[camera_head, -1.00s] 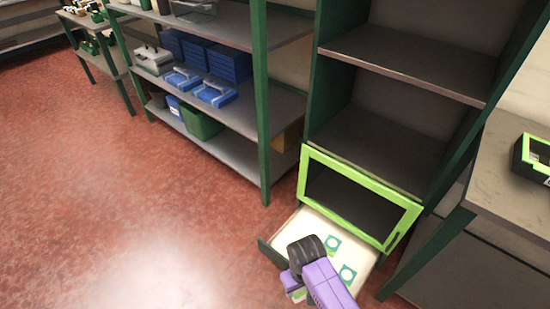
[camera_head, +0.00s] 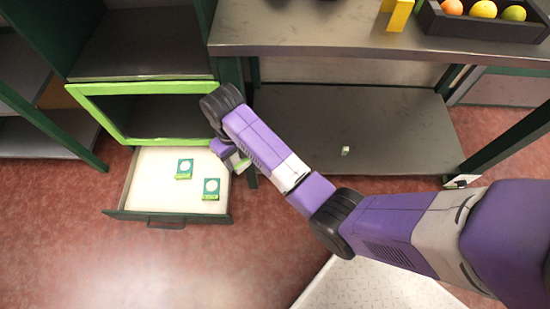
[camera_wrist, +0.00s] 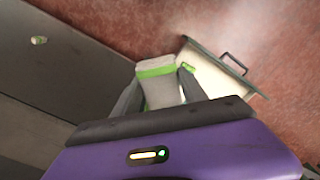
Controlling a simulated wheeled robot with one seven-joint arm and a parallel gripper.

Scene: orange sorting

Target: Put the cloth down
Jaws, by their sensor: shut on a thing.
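A folded grey cloth with green bands (camera_wrist: 160,88) is between the two fingers of my gripper (camera_wrist: 160,92) in the wrist view. The gripper is shut on it. In the head view my gripper (camera_head: 236,160) hangs by the right side of the open drawer, and only a small green and pale bit of the cloth shows there. The cloth is held up in the air; its height above what is below is hard to tell.
The open drawer (camera_head: 147,190) holds two green-and-white cards (camera_head: 184,169). A green-framed compartment (camera_head: 150,88) is above it. A table (camera_head: 300,32) carries a dark crate (camera_head: 450,22) of fruit. A small pale item (camera_head: 345,150) lies on its lower shelf (camera_head: 400,120).

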